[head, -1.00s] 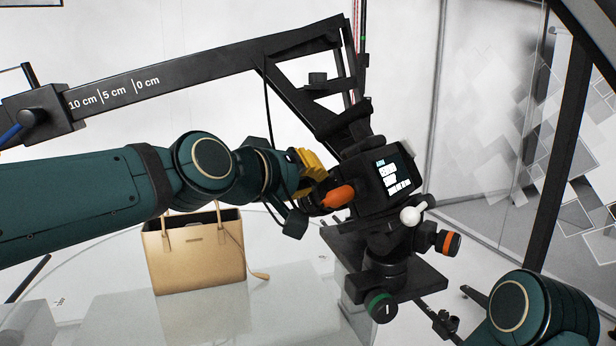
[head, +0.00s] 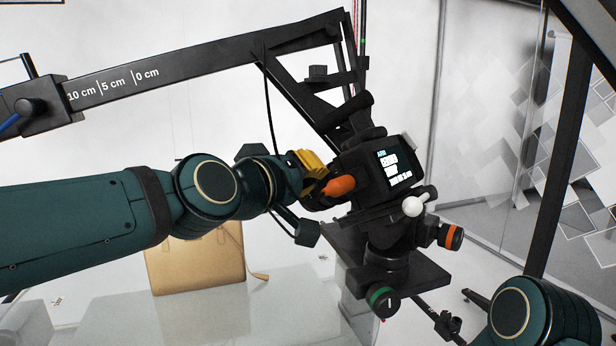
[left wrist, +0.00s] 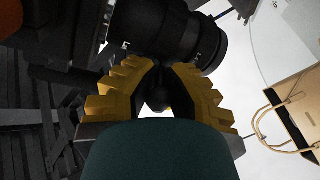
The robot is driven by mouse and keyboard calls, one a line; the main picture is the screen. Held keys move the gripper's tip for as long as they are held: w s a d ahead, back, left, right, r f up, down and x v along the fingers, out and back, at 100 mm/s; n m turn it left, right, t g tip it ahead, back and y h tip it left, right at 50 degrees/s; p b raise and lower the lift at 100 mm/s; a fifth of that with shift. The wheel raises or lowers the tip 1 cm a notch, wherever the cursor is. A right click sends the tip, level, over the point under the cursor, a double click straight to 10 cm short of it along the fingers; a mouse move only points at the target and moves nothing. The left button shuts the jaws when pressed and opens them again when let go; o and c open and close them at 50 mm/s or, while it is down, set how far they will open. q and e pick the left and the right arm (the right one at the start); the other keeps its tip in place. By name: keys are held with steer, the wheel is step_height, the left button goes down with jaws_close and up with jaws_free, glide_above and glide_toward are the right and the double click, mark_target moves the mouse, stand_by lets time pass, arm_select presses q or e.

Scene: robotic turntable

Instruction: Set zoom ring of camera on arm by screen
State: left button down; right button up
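The black camera (head: 360,170) with its lit screen (head: 396,166) sits on a tripod head at the end of the black arm. Its lens (left wrist: 160,28) crosses the top of the left wrist view. My left gripper (left wrist: 160,72) has yellow stepped fingers at the lens barrel. They close from both sides on a small black lever (left wrist: 157,92) below the barrel, with no clear gap beside it. In the head view the left gripper (head: 312,165) is at the lens, partly hidden behind an orange part (head: 339,186). My right gripper is out of view.
The black arm (head: 210,65) carries a 10 cm, 5 cm, 0 cm scale. A tan handbag (head: 198,268) stands behind my left arm. Knobs with orange (head: 449,237) and green (head: 383,300) rings stick out below the camera. A glass wall stands at right.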

arm_select(q)
steer(key=shift+s+f+n+t+b, duration=0.35)
steer(key=shift+t+b, duration=0.2)
steer(key=shift+t, duration=0.25)
steer(key=shift+s+d+f+n+t+y+b, duration=0.15)
steer(key=shift+f+n+t+y+b, duration=0.15)
steer(key=shift+n+t+b, duration=0.4)
steer(key=shift+s+f+n+t+y+b, duration=0.15)
steer(key=shift+n+t+y+b, duration=0.25)
steer(key=shift+t+b, duration=0.45)
steer(key=c, duration=0.9)
jaws_free()
